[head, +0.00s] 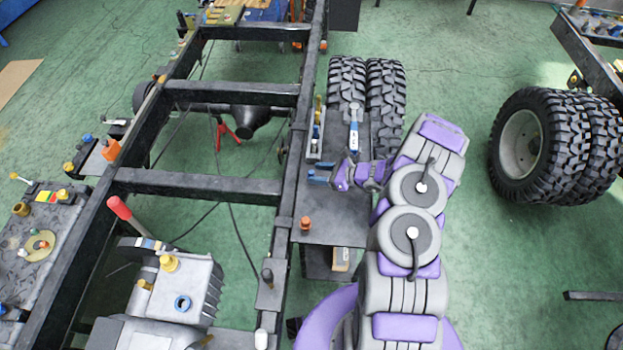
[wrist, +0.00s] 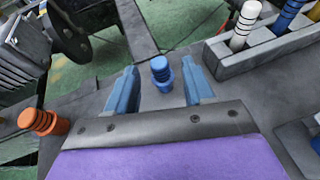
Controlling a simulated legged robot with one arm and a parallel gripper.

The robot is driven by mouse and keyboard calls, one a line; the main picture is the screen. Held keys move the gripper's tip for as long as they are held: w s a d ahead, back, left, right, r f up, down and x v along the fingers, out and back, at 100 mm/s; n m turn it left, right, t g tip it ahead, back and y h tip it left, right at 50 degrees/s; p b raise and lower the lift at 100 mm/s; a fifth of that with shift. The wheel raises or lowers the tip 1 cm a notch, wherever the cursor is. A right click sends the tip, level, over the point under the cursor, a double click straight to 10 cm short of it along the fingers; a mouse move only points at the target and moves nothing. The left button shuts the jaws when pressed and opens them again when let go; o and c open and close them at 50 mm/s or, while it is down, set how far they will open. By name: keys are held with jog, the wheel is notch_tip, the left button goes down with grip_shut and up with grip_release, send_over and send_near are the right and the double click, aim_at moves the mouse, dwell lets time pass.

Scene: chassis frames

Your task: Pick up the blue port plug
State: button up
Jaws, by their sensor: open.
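The blue port plug (wrist: 161,74) stands upright on a dark grey plate (wrist: 140,140), with a ribbed head and a wider collar at its base. In the wrist view it appears in the gap between the two blue fingers of my gripper (wrist: 159,67), with visible space on both sides. The fingers are open and hold nothing. I cannot tell how far the fingertips are above the plate. In the head view my gripper (head: 319,174) is over the plate beside the chassis rail, and the plug cannot be made out apart from the blue fingers.
An orange plug (wrist: 42,121) lies left of my gripper; it also shows in the head view (head: 305,223). A grey rack (wrist: 222,65) with white and blue plugs stands at right. The black chassis rail (head: 290,165) runs along the plate's left; large tyres (head: 385,95) stand behind.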

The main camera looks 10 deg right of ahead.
aim_at(311, 172)
jog(key=x, duration=0.3)
jog(key=shift+w+a+f, duration=0.15)
jog(key=shift+a+f, duration=0.05)
grip_shut()
dwell(0.4)
